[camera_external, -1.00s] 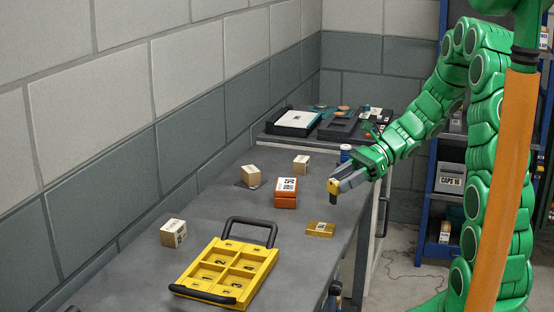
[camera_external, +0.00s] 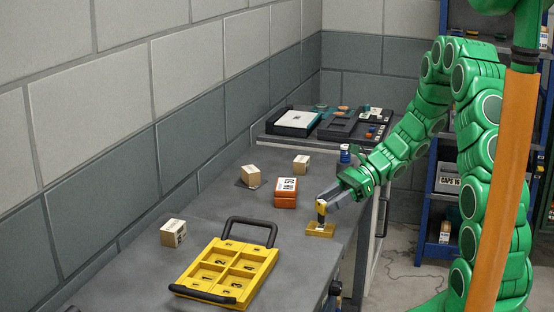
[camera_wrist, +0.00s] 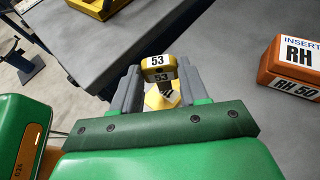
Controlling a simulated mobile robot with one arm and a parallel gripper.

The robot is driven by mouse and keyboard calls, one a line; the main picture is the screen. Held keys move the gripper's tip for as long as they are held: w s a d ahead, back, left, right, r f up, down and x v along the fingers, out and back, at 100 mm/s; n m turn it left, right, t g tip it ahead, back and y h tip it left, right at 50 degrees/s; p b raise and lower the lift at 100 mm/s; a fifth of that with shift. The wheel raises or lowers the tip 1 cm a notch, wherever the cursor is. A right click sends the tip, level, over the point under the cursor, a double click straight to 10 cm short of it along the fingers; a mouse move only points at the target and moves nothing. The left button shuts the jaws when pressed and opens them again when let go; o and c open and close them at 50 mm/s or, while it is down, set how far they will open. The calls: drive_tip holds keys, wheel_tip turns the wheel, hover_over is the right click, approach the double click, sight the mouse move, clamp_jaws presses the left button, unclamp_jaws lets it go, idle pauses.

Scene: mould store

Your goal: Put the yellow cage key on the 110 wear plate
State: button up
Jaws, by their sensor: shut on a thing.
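The yellow cage key (camera_external: 321,206), a yellow block with white "53" labels in the wrist view (camera_wrist: 158,63), is held between the fingers of my gripper (camera_external: 330,200). My gripper also shows in the wrist view (camera_wrist: 160,90), shut on the key. The key is upright over the low yellow wear plate (camera_external: 313,232), which lies flat on the grey table. I cannot tell whether the key's lower end touches the plate. A yellow piece under the key in the wrist view (camera_wrist: 155,98) is partly hidden; the plate's number cannot be read.
An orange box (camera_external: 285,198), marked "RH 50" in the wrist view (camera_wrist: 295,68), stands behind and left of the plate. A yellow divided tray (camera_external: 262,258) with black handles is at the front left. Several light wooden blocks (camera_external: 174,233) stand around. The table's right edge is close by.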

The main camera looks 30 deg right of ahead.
drive_tip(key=shift+f, duration=0.4)
drive_tip(key=shift+f, duration=0.15)
drive_tip(key=o, duration=1.1)
drive_tip(key=shift+c, duration=0.2)
